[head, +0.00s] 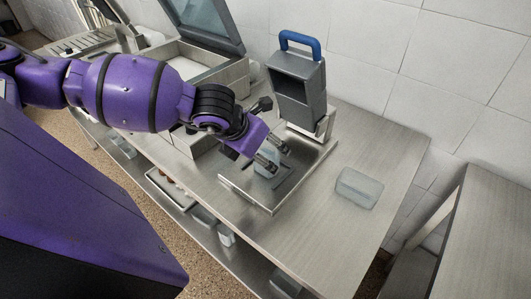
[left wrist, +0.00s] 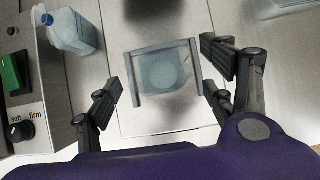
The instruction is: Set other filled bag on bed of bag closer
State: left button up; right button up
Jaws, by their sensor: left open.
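The bag closer stands on the steel bench, with a grey head and blue handle (head: 300,70) above a dark metal bed (head: 296,176). A pale translucent filled bag (head: 267,163) is at the bed, by the fingertips of my left gripper (head: 272,154). In the left wrist view a translucent bluish piece with a round centre (left wrist: 165,75) lies between the spread fingers of my left gripper (left wrist: 168,85), apart from both. The left gripper is open. My right gripper is not seen.
An open-lidded steel machine (head: 205,60) stands behind my left arm. The left wrist view shows a control panel with a green switch (left wrist: 14,73) and a translucent jug (left wrist: 70,33). Bench space around the right-hand bag is clear. A lower shelf holds several items.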

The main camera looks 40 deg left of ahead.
pick_arm(q)
jog(key=p+v, duration=0.1)
jog(key=v, duration=0.7)
jog(key=shift+s+r+p, duration=0.2)
jog(key=shift+r+p, duration=0.15)
jog(key=shift+p, duration=0.05)
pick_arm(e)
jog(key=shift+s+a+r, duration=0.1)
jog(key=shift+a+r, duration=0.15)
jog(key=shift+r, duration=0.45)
